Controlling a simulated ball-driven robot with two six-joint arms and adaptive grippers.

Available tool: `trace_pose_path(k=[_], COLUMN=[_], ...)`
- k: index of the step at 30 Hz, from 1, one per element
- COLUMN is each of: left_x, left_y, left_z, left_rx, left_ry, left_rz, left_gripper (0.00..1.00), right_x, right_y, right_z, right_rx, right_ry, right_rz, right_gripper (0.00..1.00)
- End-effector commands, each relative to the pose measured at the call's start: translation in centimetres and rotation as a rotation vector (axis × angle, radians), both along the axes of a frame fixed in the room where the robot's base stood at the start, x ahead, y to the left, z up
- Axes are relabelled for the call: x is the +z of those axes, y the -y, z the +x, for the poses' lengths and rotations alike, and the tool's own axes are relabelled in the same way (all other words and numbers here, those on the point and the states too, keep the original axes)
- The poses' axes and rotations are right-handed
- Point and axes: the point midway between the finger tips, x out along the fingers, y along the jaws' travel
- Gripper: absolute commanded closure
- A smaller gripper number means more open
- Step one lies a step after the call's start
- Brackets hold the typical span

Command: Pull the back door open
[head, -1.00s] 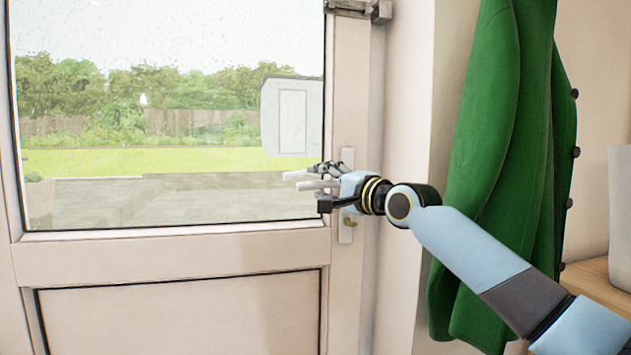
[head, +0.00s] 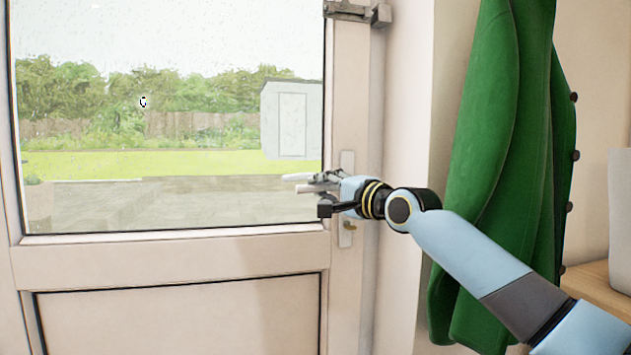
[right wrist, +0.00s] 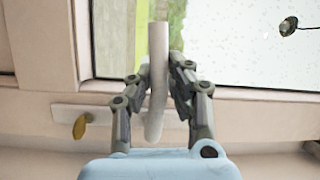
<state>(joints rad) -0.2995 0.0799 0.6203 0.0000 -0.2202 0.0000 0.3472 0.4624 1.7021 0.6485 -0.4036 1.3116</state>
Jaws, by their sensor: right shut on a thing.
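The back door (head: 180,258) is a pale door with a large window, and it looks closed in its frame. Its lock plate (head: 346,162) sits on the right stile, with a brass key or turn (head: 350,226) below. My right gripper (head: 318,182) is at the lever handle. In the right wrist view the pale lever handle (right wrist: 157,60) runs between the two dark fingers, and the gripper is shut on it. The brass piece (right wrist: 80,126) and plate also show there. In the head view the fingers hide part of the lever. My left gripper is not in view.
A green coat (head: 505,150) hangs on the wall right of the door, behind my right arm. A door closer (head: 350,10) is at the top. A wooden surface (head: 595,285) with a pale container (head: 620,220) stands at the far right.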

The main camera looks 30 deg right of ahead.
Motion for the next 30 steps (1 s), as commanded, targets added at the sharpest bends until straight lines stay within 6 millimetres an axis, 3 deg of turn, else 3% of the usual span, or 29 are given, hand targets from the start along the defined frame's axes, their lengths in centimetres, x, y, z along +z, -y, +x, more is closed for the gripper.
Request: trace_pose_path(k=[17,30], left_x=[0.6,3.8], left_y=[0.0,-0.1], left_z=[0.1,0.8], left_rx=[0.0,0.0], left_ry=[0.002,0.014], left_rz=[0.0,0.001], left_gripper=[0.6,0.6], right_x=[0.1,-1.4], right_y=[0.0,0.3], right_z=[0.0,-0.1], right_rx=[0.0,-0.002], right_ry=[-0.005,-0.075], right_rz=[-0.042,-0.298], right_gripper=[1.0,1.0])
